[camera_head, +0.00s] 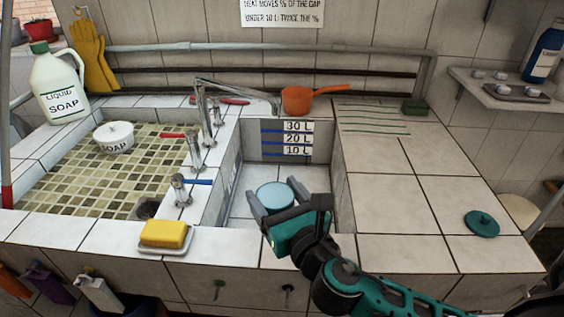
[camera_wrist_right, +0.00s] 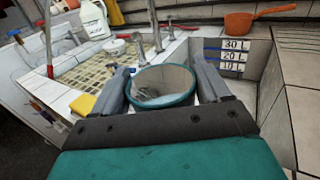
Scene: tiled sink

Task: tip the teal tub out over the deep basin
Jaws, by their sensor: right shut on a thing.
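The teal tub (camera_head: 275,196) is between the fingers of my right gripper (camera_head: 277,194), over the deep basin (camera_head: 313,180). In the wrist view the tub (camera_wrist_right: 165,98) shows a teal rim, a pale inside and something clear, like water, low in it. Both fingers of the right gripper (camera_wrist_right: 168,88) press its sides. The tub looks close to upright; any slight tilt is hard to tell. The basin has 10, 20 and 30 L marks on its back wall; my arm hides part of its near side. My left gripper is not in view.
Taps (camera_head: 196,150) stand left of the basin, beside a shallow tiled basin (camera_head: 75,170) with a soap pot (camera_head: 114,138). An orange pan (camera_head: 297,100) sits behind. A yellow sponge (camera_head: 164,233) lies front left. The right counter is mostly clear, with a teal disc (camera_head: 482,223).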

